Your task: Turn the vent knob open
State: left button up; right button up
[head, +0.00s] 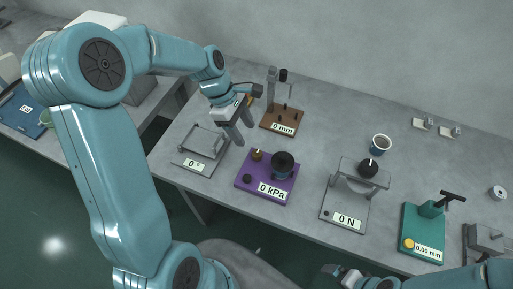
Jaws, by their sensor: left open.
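A purple base (253,191) with a "0 kPa" label stands in the middle of the table. It carries a dark round chamber (283,161), a small brass-coloured knob (257,155) at the back and a small black knob (247,179) at the front left. I cannot tell which knob is the vent knob, nor its turn. My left gripper (245,135) is open, fingers pointing down, just behind and above the brass knob, apparently not touching it. Part of my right gripper (334,270) shows at the bottom edge; its jaws are not clear.
A grey "0 °" fixture (187,165) stands left of the purple base, a brown "0 mm" stand (271,118) behind. A "0 N" press (330,208) and green "0.00 mm" gauge (412,222) stand right. A dark cup (381,144) stands behind the press. The table's back right is mostly clear.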

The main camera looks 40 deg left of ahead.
aim_at(256, 152)
pick_arm(q)
jog(key=x, duration=0.9)
jog(key=shift+d+f, duration=0.15)
jog(key=shift+f, duration=0.05)
jog(key=shift+s, duration=0.15)
jog(key=c, duration=1)
